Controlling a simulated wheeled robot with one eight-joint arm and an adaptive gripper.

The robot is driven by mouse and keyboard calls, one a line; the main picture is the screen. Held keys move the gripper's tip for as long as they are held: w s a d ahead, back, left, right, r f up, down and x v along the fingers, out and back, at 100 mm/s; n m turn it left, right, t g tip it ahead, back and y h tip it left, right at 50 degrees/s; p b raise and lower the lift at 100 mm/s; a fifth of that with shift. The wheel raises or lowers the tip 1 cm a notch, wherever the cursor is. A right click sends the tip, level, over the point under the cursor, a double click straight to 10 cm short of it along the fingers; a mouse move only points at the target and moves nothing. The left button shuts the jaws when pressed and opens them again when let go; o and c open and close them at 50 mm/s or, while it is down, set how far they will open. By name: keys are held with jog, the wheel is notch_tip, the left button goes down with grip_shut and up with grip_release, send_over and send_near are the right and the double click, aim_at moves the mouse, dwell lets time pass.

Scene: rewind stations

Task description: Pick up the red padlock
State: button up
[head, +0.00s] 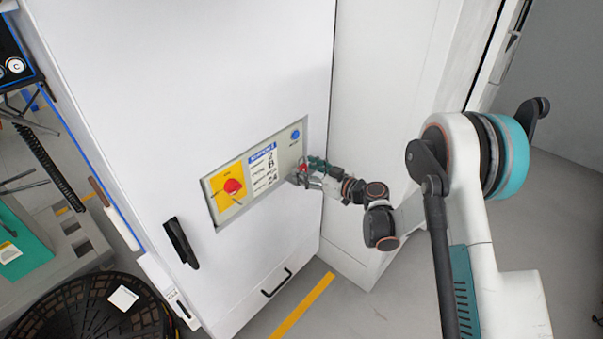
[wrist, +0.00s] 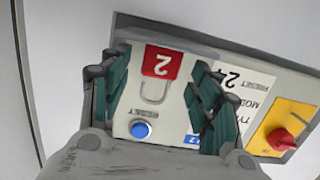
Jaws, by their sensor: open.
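The red padlock (wrist: 162,62) shows in the wrist view with a white number 2 on its body and a pale shackle loop, upside down in this view. It is in front of the light control panel (wrist: 178,40). My gripper (wrist: 162,78) is open, with one green finger on each side of the padlock. I see a gap on both sides, and whether either finger touches it I cannot tell. In the head view a small red patch of the padlock (head: 303,168) shows beside my gripper (head: 308,174), mostly hidden by the fingers.
The panel on the white cabinet (head: 190,90) carries a red rotary switch (head: 232,186) on a yellow plate and a blue reset button (wrist: 141,130). A black door handle (head: 181,242) sticks out lower left. A black round basket (head: 90,312) stands on the floor at bottom left.

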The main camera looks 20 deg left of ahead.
aim_at(302, 166)
jog(key=x, duration=0.2)
jog(key=shift+w+a+f+b, duration=0.15)
jog(key=shift+w+a+b, duration=0.05)
jog(key=shift+a+b, duration=0.1)
jog(key=c, duration=1.2)
jog(key=shift+d+r, duration=0.1)
jog(key=shift+r, duration=0.1)
